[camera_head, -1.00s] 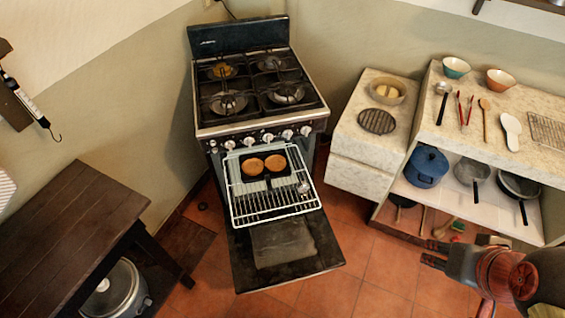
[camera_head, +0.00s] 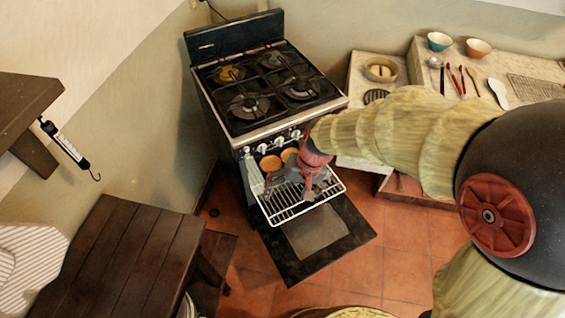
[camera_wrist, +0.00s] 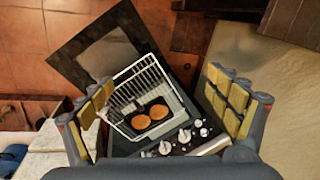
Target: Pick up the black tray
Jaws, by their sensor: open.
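The black tray (camera_wrist: 151,128) lies on the white wire rack (camera_wrist: 126,83) that sticks out of the oven, with two round brown pieces (camera_wrist: 159,112) on it. In the head view the pieces (camera_head: 270,163) show beside my gripper, and much of the tray is hidden behind it. My gripper (camera_head: 290,189) is over the rack. In the wrist view my gripper (camera_wrist: 160,88) is open, its yellow-padded fingers wide apart on either side of the rack and tray. Nothing is between the fingers; the tray lies beyond them.
The oven door (camera_head: 318,235) is folded down below the rack. The stove's knobs (camera_wrist: 184,136) are close to the tray. A dark wooden table (camera_head: 125,260) stands at the left. A counter (camera_head: 395,62) with bowls and utensils stands at the right.

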